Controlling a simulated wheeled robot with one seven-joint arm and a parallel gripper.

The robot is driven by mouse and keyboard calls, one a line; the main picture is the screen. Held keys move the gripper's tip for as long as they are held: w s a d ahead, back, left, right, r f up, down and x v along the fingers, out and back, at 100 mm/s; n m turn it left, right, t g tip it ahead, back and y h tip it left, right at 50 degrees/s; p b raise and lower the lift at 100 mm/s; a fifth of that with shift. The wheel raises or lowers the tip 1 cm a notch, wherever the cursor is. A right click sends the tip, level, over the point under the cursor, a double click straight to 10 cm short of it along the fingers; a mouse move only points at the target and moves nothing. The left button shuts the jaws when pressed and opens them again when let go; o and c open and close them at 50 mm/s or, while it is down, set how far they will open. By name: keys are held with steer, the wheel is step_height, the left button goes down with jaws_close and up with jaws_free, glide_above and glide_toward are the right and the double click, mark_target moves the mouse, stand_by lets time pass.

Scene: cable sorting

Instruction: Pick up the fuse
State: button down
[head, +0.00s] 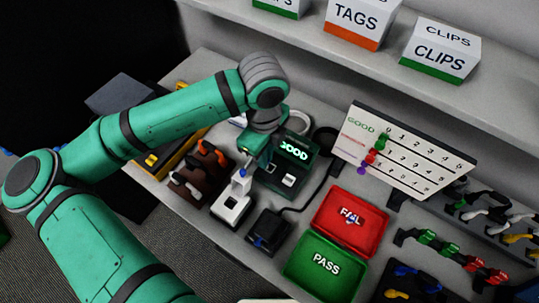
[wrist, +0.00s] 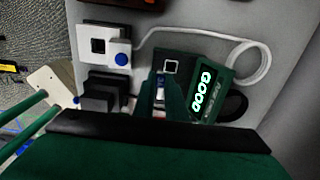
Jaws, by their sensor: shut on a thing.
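My gripper (head: 262,158) is low over the dark green tester (head: 304,163), whose lit display reads GOOD. In the wrist view, my gripper (wrist: 160,98) is shut on a small pale and blue piece, the fuse (wrist: 160,87), at the tester's left part. The fingers and arm hide most of the fuse, and I cannot tell whether it still touches the tester. The tester also shows in the wrist view (wrist: 207,92), with a white-framed square socket beside the fingers.
A white device (head: 232,208) with a blue knob stands close left of my gripper, and a black box (head: 268,232) is in front. A red FAIL bin (head: 350,222) and green PASS bin (head: 325,268) lie right. A tilted board (head: 403,150) stands behind them.

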steer(key=s+a+r, duration=0.5)
steer(key=s+r, duration=0.5)
steer(key=shift+a, duration=0.15)
stand_by(0.4)
